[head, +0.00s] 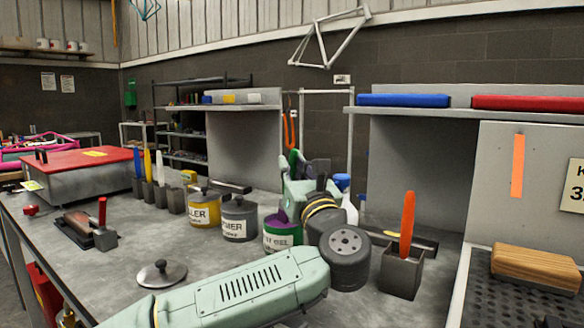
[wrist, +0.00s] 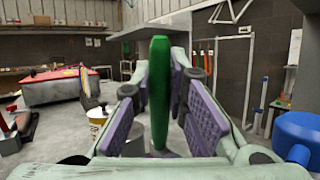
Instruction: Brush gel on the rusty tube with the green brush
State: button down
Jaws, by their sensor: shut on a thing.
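My gripper (head: 304,178) is shut on the green brush (wrist: 159,88), which stands upright between the purple pads in the wrist view. In the head view the brush's green top (head: 293,161) shows above my fingers; its lower end is hidden. The gel pot (head: 283,238), white-labelled with purple at its top, stands just below and left of my gripper. I cannot tell whether the brush is in it. A brownish piece (head: 76,221), perhaps the rusty tube, lies on a dark holder with a red handle at the bench's left.
A loose lid (head: 160,273) lies on the bench in front. A yellow pot (head: 204,209) and a grey pot (head: 239,219) stand left of the gel pot. An orange brush (head: 407,222) stands in a grey holder (head: 401,274) at right. Bare bench lies at left centre.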

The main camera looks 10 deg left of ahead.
jog(key=shift+r+p, duration=1.95)
jog(key=shift+r, duration=1.35)
